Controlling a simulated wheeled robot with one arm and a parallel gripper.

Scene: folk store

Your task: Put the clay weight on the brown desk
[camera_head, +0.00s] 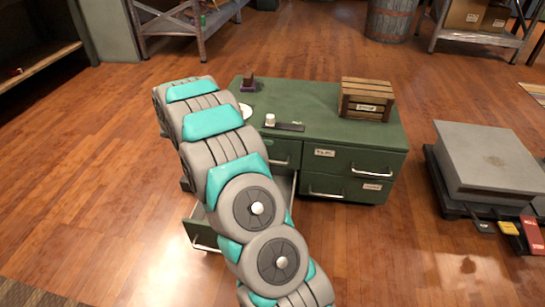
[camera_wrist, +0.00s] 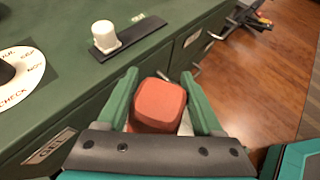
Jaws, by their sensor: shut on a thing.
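My gripper (camera_wrist: 160,92) is shut on the clay weight (camera_wrist: 160,103), a reddish-orange block with rounded edges, in the wrist view. The weight sits between the two green fingers, in front of the drawer side of a green desk. My arm hides the gripper and weight in the head view. The green desk (camera_head: 310,104) stands mid-picture; its top also shows in the wrist view (camera_wrist: 60,45). No desk that is clearly brown shows. A lower drawer (camera_head: 205,236) at the desk's left is pulled open, partly behind my arm.
On the green top are a wooden crate (camera_head: 366,99), a white knob on a dark plate (camera_head: 288,127), a small dark object (camera_head: 248,85) and a round white dial (camera_wrist: 22,78). A grey box-like machine (camera_head: 490,160) stands right. Wooden floor (camera_head: 110,150) is clear at left.

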